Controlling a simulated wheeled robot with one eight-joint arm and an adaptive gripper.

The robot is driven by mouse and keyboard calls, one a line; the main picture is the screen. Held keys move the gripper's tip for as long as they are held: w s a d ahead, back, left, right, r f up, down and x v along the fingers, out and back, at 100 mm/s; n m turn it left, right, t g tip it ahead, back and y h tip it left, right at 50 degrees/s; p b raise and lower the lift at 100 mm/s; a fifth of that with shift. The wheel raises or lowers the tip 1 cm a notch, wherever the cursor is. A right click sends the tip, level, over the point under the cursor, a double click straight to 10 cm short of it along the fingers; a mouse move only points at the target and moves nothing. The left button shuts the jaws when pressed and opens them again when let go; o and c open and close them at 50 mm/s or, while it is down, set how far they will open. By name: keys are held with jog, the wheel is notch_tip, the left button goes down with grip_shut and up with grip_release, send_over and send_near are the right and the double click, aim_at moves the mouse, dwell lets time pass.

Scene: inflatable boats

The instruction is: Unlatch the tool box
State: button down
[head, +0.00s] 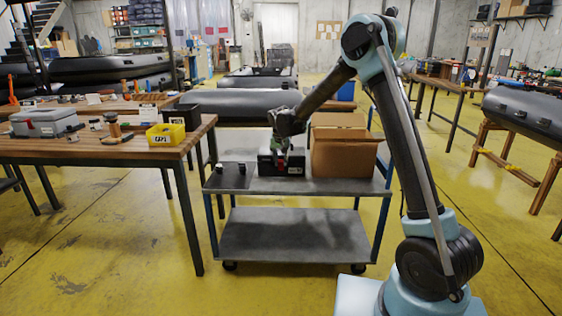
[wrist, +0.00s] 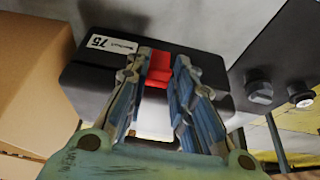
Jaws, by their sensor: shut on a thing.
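The black tool box (head: 295,166) sits on the top shelf of the metal cart, left of the cardboard box. In the wrist view the tool box (wrist: 88,82) fills the upper middle and has a white label reading 75. Its red latch (wrist: 160,66) is on the side facing my gripper; a bit of red also shows in the head view (head: 281,163). My gripper (wrist: 160,60) has its fingertips on either side of the latch and is shut on it. In the head view my gripper (head: 280,150) hides part of the box.
The cardboard box (head: 342,155) stands close to the right of the tool box on the cart (head: 230,180). Two small dark knob-like items (wrist: 258,88) are on the cart top. A wooden table (head: 150,148) with a yellow bin (head: 165,134) stands to the left.

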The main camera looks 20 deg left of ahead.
jog(key=s+f+t, duration=0.1)
jog(key=t, duration=0.1)
jog(key=s+f+t+y, duration=0.1)
jog(key=t, duration=0.2)
jog(key=s+d+f+t+y, duration=0.1)
jog(key=s+t, duration=0.1)
jog(key=shift+f+t, duration=0.3)
jog(key=shift+f, duration=0.05)
jog(key=shift+s+f+t+y, duration=0.2)
jog(key=shift+f+t, duration=0.25)
jog(key=shift+t, duration=0.25)
jog(key=shift+s+f+t+y, duration=0.15)
jog(key=shift+f+t, duration=0.25)
jog(key=shift+t, duration=0.3)
